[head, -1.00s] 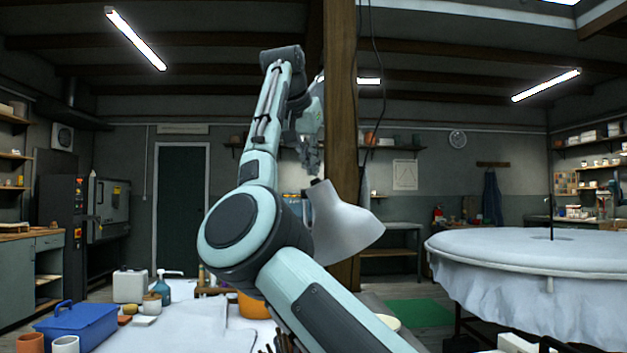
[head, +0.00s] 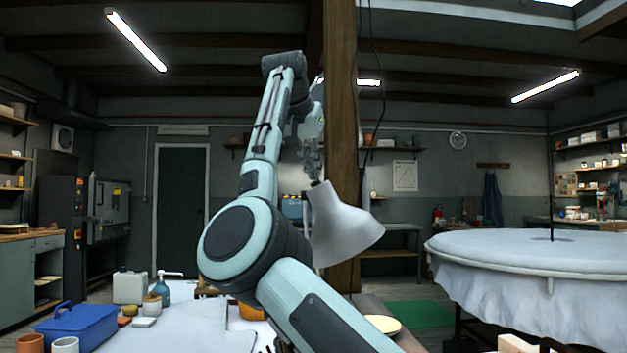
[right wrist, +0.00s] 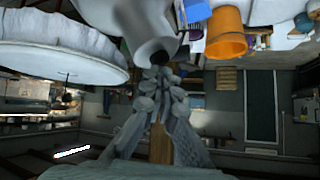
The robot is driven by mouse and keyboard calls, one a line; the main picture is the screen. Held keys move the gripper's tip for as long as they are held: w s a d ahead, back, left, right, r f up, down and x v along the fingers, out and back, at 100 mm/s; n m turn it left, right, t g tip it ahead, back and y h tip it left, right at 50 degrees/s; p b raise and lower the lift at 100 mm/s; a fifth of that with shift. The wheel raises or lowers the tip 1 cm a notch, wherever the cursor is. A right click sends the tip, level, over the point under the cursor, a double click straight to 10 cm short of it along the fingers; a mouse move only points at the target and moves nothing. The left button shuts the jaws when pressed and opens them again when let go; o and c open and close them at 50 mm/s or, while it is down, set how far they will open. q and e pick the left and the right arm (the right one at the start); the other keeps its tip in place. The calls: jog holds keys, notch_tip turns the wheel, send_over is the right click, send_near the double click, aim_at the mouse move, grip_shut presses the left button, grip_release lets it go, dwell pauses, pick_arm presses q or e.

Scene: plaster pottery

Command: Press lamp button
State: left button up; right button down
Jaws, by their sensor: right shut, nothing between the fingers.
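The lamp has a pale grey-white shade (head: 342,230) with a narrow neck at its top, in the middle of the head view in front of the wooden post. My right gripper (head: 315,176) is shut and empty, pointing down at the top of the shade, touching or nearly touching it. In the right wrist view the closed fingertips (right wrist: 158,74) are right at the dark end of the lamp shade (right wrist: 148,28). The button itself cannot be made out; the fingers cover that spot. My left gripper is out of view.
A wooden post (head: 342,110) rises close behind the gripper. Below left are a blue toolbox (head: 75,328), a blue pump bottle (head: 162,287) and an orange pot (right wrist: 226,36). A large round cloth-draped table (head: 530,250) stands at right.

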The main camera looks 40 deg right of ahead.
jog(key=shift+w+a+r+p, duration=0.1)
jog(key=shift+r+p, duration=0.2)
jog(key=shift+p, duration=0.1)
jog(key=shift+w+a+r+p, duration=0.15)
jog(key=shift+w+a+r, duration=0.2)
jog(key=shift+r, duration=0.55)
jog(key=shift+w+a+r+p, duration=0.1)
jog(key=shift+a+r+p, duration=0.1)
jog(key=shift+a+r, duration=0.45)
jog(key=shift+w+a+r+p, duration=0.15)
jog(key=shift+w+a+r, duration=0.1)
jog(key=shift+r, duration=0.85)
